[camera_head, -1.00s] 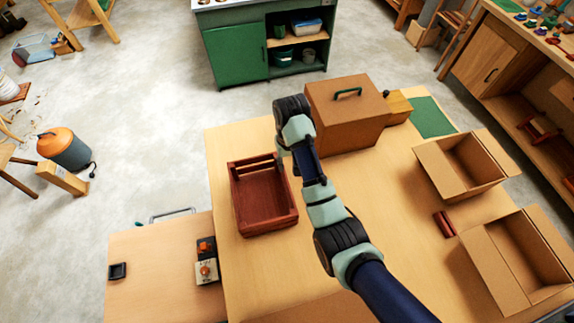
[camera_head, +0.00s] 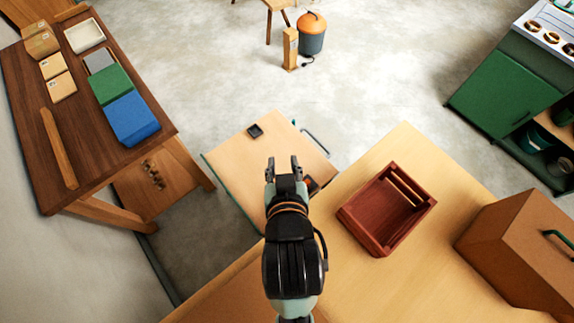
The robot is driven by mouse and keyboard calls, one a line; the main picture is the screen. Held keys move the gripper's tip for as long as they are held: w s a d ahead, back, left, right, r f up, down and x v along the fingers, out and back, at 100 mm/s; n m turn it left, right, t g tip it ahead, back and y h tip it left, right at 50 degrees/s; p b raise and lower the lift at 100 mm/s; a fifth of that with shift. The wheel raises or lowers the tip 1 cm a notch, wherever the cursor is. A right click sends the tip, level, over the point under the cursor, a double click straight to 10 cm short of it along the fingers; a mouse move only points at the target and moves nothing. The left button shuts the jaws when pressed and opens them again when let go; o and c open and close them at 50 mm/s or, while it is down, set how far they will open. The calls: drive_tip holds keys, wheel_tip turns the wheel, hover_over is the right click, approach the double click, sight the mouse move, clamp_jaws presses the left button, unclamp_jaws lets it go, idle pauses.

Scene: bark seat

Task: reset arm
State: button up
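My gripper (camera_head: 283,165) shows in the head view with its two fingers apart and nothing between them. It is above the small light-wood side table (camera_head: 240,160), pointing away from the camera. My arm reaches up from the bottom middle of the picture. Part of the side table's switch box (camera_head: 312,186) shows just right of the gripper; the rest is hidden behind it.
A reddish-brown wooden crate (camera_head: 372,238) stands on the light-wood bench (camera_head: 412,160) right of my arm. A brown box with a green handle (camera_head: 520,240) is farther right. A dark wooden table (camera_head: 90,165) with coloured blocks stands left. The floor beyond is mostly clear.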

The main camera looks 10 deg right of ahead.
wheel_tip(320, 180, up, 16)
drive_tip(key=s+a+t+p, duration=0.1)
drive_tip(key=a+p, duration=0.1)
drive_tip(key=p, duration=1.1)
drive_tip(key=shift+a+f+n+y+p, duration=0.2)
drive_tip(key=shift+n+y+p, duration=0.1)
drive_tip(key=shift+n, duration=0.1)
drive_tip(key=shift+s, duration=0.1)
